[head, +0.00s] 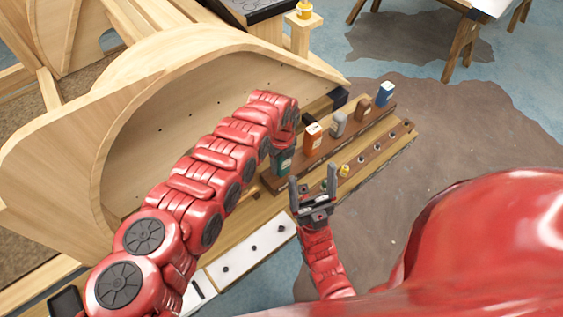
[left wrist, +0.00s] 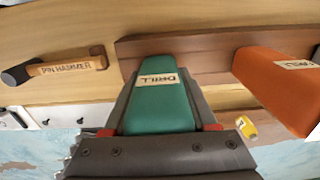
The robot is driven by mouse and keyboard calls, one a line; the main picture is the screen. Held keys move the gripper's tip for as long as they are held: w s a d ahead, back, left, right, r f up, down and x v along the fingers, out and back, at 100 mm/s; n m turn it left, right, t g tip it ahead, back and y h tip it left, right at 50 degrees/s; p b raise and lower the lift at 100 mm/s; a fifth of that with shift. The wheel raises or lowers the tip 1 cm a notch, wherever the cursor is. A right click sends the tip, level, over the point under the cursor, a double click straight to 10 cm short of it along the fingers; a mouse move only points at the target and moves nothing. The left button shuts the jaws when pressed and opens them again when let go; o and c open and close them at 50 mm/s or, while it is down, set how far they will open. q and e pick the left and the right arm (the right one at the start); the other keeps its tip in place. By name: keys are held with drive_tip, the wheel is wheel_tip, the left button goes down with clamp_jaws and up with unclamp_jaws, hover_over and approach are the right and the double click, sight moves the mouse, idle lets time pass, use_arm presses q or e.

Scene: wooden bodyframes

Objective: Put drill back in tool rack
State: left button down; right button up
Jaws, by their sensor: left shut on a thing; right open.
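The green drill (head: 283,163) is at the near left end of the brown wooden tool rack (head: 325,151) in the head view. My left gripper (left wrist: 163,105) is shut on the green drill, whose body (left wrist: 162,98) with a "DRILL" label lies between the fingers in the left wrist view. The drill's top end overlaps the rack's brown strip (left wrist: 210,52) there. I cannot tell whether it is seated in the rack or held just over it. My right gripper (head: 313,196) is open and empty, fingers upward, in front of the rack.
An orange drill (head: 312,139) stands beside the green one, then a grey (head: 338,124), a brown (head: 361,107) and a blue one (head: 385,94). A pin hammer (left wrist: 65,67) lies left of the drill. A curved wooden frame (head: 180,120) rises behind my left arm.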

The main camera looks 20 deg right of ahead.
use_arm(q)
drive_tip(key=shift+f+b, duration=0.3)
drive_tip(key=shift+b, duration=0.15)
drive_tip(key=shift+c, duration=1)
unclamp_jaws()
drive_tip(key=shift+r, duration=0.1)
drive_tip(key=shift+r+p, duration=0.2)
drive_tip(key=shift+p, duration=0.15)
drive_tip(key=shift+r, duration=0.3)
wheel_tip(320, 180, up, 12)
drive_tip(key=b, duration=0.2)
drive_tip(key=shift+f+b, duration=0.25)
drive_tip(key=shift+b, duration=0.15)
